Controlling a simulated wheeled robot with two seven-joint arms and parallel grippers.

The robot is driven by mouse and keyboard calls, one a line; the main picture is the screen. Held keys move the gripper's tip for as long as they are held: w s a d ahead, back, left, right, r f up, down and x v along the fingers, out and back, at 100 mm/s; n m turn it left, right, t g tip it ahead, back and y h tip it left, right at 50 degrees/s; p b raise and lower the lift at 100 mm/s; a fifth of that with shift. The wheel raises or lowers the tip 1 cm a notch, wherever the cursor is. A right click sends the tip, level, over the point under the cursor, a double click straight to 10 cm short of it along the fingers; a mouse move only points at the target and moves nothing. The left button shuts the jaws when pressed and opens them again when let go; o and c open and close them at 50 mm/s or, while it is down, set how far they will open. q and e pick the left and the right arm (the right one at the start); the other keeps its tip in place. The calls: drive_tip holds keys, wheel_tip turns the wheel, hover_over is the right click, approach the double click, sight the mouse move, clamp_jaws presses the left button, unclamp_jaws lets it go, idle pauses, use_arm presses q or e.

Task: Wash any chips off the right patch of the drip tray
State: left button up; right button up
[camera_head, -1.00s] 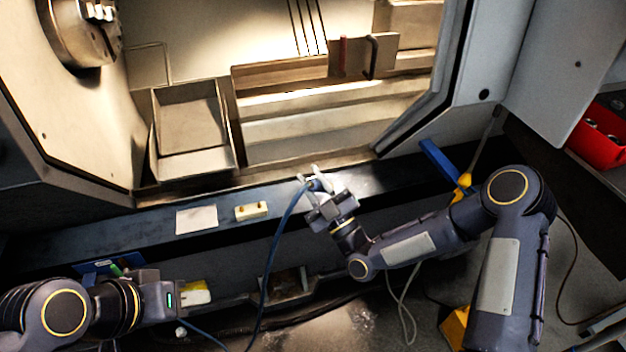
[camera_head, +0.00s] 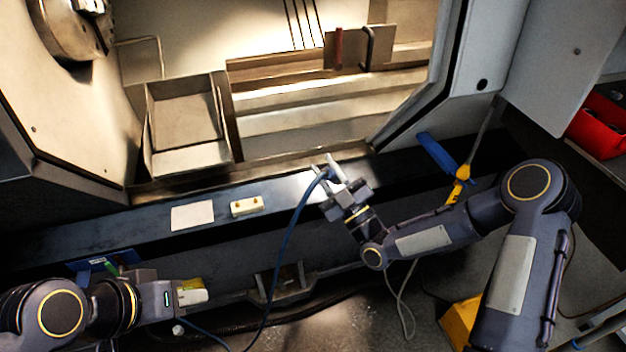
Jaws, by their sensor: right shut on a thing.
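My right gripper (camera_head: 333,172) is shut on the end of a blue hose (camera_head: 289,235), over the dark ledge at the front of the machine. Its pale fingers point up and away, and the hose hangs down to the lower left. A bright sheen (camera_head: 305,186) lies on the ledge beside the fingers. I cannot tell chips there. An open metal tray (camera_head: 187,160) stands inside the machine at the left; which surface is the drip tray is not clear. My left gripper (camera_head: 178,297) is low at the left, by a yellow and white piece (camera_head: 192,291); its fingers are unclear.
A pale square plate (camera_head: 192,215) and a cream block (camera_head: 247,205) lie on the dark ledge (camera_head: 110,228). A blue handle with a yellow fitting (camera_head: 460,182) is to the right of my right gripper. A red bin (camera_head: 598,125) is at the far right.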

drive_tip(key=w+d+b, duration=0.2)
drive_tip(key=d, duration=0.3)
drive_tip(key=shift+d, duration=0.4)
idle(0.3)
idle(0.4)
drive_tip(key=o, duration=0.4)
drive_tip(key=shift+c, duration=0.8)
drive_tip(key=s+d+f+m+t+h, duration=0.2)
drive_tip(key=s+d+f+h, duration=0.15)
drive_tip(key=d, duration=0.25)
drive_tip(key=s+d+f+m+t+h, duration=0.2)
drive_tip(key=d+f+m+h, duration=0.1)
drive_tip(key=d+h, duration=0.3)
wheel_tip(320, 180, up, 11)
drive_tip(key=s+m+t+h+p, duration=0.1)
drive_tip(key=h+p, duration=0.4)
drive_tip(key=p, duration=1.3)
drive_tip(key=shift+s+m, duration=0.3)
drive_tip(key=shift+m, duration=0.6)
